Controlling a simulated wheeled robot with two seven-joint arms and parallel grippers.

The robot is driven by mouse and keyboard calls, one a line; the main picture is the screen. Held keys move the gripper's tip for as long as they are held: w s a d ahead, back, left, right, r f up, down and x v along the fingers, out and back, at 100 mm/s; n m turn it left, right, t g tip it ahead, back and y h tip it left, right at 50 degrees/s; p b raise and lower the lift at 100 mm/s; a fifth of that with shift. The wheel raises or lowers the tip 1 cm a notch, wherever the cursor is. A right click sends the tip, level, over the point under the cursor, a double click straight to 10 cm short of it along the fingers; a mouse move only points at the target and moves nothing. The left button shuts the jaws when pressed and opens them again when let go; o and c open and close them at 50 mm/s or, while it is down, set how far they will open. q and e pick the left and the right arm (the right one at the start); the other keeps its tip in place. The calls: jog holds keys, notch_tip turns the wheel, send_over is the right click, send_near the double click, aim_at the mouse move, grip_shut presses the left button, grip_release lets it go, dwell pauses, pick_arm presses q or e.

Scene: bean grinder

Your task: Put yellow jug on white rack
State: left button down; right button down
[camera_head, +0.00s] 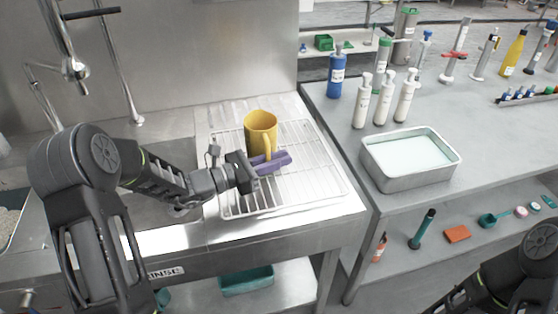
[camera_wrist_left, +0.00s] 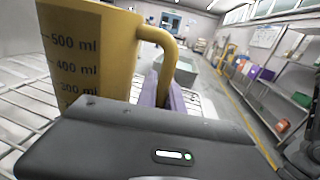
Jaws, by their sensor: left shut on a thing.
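The yellow jug (camera_head: 260,126) is upright over the white wire rack (camera_head: 308,178), which lies on the sink's drainboard. My left gripper (camera_head: 270,163) is shut on the jug's handle, with its purple fingers around the handle's lower part. In the left wrist view the jug (camera_wrist_left: 90,50) shows its dark millilitre marks, and the handle runs down between the fingers (camera_wrist_left: 162,95). The rack's wires (camera_wrist_left: 22,115) show beside and below the jug. I cannot tell whether the jug's base touches the rack. My right gripper is not in view.
A metal sink with taps (camera_head: 75,68) is on the left. On the right bench stand a blue bottle (camera_head: 336,76), several white bottles (camera_head: 383,98) and a metal tray (camera_head: 368,163). A lower shelf holds small tools. The rack's front and right parts are bare.

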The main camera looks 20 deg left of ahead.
pick_arm(q)
jog(key=shift+f, duration=0.4)
jog(key=shift+f, duration=0.15)
jog(key=c, duration=1.5)
grip_release()
jog(key=shift+o, duration=0.2)
